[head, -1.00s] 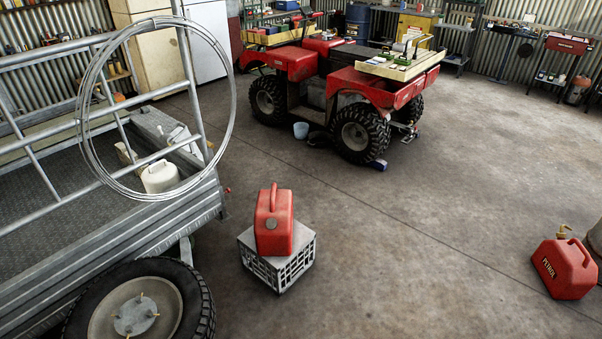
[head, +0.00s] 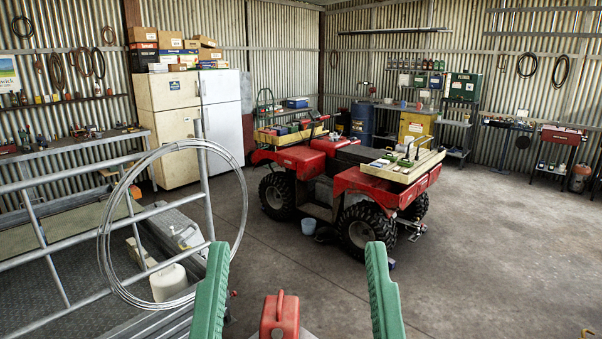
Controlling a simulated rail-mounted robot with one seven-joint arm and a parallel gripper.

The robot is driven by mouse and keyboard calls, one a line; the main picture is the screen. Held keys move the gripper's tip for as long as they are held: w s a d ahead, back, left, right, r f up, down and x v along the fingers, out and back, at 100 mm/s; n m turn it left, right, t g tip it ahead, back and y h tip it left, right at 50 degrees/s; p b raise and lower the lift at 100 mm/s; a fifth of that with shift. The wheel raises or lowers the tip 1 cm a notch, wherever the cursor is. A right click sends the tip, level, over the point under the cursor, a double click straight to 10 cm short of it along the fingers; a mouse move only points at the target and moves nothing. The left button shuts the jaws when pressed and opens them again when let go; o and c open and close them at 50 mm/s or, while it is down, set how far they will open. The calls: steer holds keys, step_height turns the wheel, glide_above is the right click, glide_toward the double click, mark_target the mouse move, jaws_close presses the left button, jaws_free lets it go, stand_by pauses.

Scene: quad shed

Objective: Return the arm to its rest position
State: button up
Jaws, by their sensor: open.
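My gripper (head: 297,290) shows at the bottom of the head view as two green fingers, set wide apart with nothing between them in their grasp. The rest of my arm is out of the frame. A red fuel can (head: 280,314) shows between the fingers in the picture, cut by the bottom edge. The fingers appear apart from it; how far it lies beyond them I cannot tell.
A red quad bike (head: 345,190) stands ahead with trays on its racks. A trailer with a rail frame (head: 60,258) and a hanging wire coil (head: 104,240) is at left. Two fridges (head: 221,115) stand behind. The concrete floor (head: 490,240) at right is mostly clear.

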step_height(320, 180, up, 15)
steer(key=p, duration=1.1)
steer(key=shift+r, duration=0.2)
